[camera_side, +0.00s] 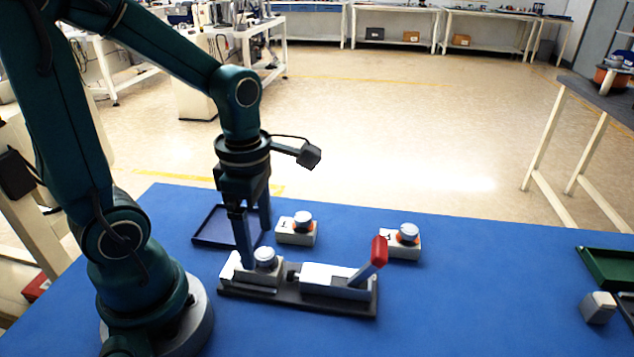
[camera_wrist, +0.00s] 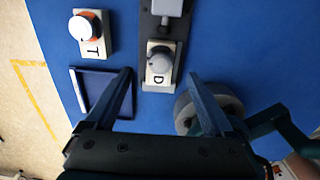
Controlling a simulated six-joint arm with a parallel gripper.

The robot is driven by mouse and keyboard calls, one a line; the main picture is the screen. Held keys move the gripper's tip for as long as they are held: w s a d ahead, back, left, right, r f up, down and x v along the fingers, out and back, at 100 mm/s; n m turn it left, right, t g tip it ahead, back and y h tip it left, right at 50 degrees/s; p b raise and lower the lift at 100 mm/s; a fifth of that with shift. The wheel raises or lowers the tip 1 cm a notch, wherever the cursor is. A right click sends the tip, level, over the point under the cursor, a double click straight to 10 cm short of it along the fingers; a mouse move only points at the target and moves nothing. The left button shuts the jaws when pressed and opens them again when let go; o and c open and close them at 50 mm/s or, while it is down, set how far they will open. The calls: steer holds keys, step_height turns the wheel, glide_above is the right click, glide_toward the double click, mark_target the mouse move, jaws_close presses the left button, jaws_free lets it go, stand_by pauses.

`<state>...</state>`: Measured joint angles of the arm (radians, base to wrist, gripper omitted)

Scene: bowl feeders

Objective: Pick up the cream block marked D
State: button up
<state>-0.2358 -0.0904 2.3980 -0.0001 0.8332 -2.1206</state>
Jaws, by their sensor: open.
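The cream block marked D (camera_wrist: 159,66) carries a round pale grey knob, and its letter shows in the wrist view. In the side view it (camera_side: 262,275) sits at the left end of a dark fixture (camera_side: 230,290), beside a white clamp body (camera_side: 325,280) with a raised, tilted red handle (camera_side: 379,252). My gripper (camera_side: 256,248) points down with its fingers apart, close around the block's end of the fixture. In the wrist view my gripper (camera_wrist: 160,73) has one finger on each side of the D block, with blue gaps between. I cannot tell the fingertips' exact height.
A cream block marked T (camera_wrist: 90,33) stands near the dark blue tray (camera_wrist: 77,94). Another knobbed cream block (camera_side: 402,247) stands behind the clamp. A green tray (camera_side: 606,266) and a small grey block (camera_side: 598,308) lie at the right. The blue table between is clear.

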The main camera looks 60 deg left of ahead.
mark_target(259, 252)
steer(key=shift+f, duration=2.5)
jaws_close()
